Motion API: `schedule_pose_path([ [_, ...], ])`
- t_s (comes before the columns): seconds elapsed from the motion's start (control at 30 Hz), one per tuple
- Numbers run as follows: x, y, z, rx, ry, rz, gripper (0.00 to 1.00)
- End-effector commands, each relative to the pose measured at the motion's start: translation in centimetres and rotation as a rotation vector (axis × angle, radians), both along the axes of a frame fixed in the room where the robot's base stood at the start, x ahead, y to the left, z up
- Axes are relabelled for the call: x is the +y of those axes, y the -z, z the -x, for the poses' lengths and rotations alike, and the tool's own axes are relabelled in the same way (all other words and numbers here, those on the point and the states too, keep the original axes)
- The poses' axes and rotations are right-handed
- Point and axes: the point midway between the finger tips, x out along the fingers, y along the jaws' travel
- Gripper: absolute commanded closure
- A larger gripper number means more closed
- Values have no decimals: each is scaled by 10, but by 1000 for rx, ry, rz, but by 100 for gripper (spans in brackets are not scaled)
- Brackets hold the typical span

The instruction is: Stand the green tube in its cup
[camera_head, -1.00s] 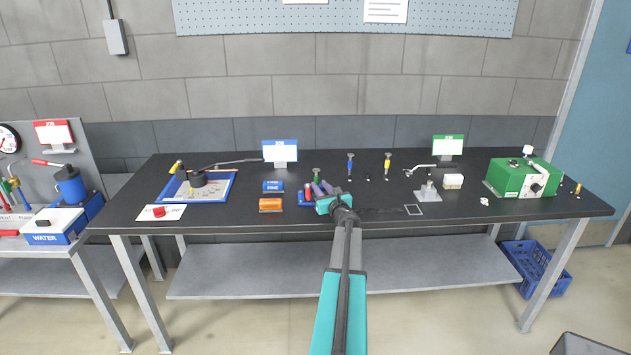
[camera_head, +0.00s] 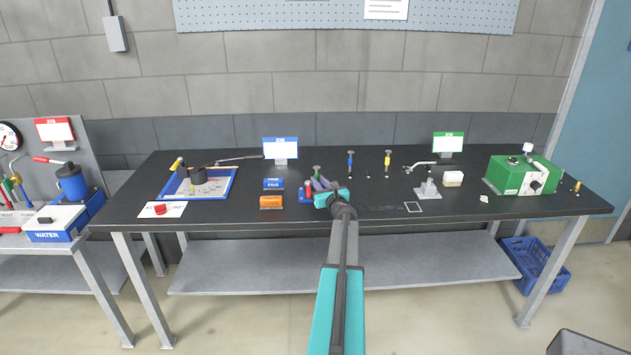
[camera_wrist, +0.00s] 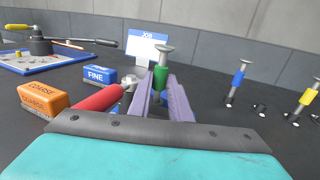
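The green tube (camera_wrist: 160,78) stands upright, with a grey flanged top and a grey lower shaft. In the head view its top (camera_head: 317,168) shows just behind my fingers. My gripper (camera_wrist: 162,88) has its two purple fingers on either side of the tube. The gap at the tips looks about as wide as the tube, and I cannot tell whether they touch it. The tube's foot is hidden by the fingers. A small dark cup (camera_wrist: 260,109) sits empty on the table between the blue tube (camera_wrist: 237,80) and the yellow tube (camera_wrist: 308,97).
A red-handled tool (camera_wrist: 100,98) lies close left of my fingers. Orange COARSE (camera_wrist: 42,98) and blue FINE (camera_wrist: 98,76) blocks stand further left. A JOB screen (camera_wrist: 147,47) stands behind. The green machine (camera_head: 521,176) is at far right. The table's front middle is mostly clear.

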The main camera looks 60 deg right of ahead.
Motion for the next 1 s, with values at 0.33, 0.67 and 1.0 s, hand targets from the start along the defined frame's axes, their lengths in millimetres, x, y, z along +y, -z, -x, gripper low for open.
schedule_pose_path([
  [0.33, 0, 0, 0, 0, 1, 0, 100],
  [0.67, 0, -8, 1, -1, 0, 1, 100],
  [1.0, 7, -35, 7, 0, 2, 1, 100],
])
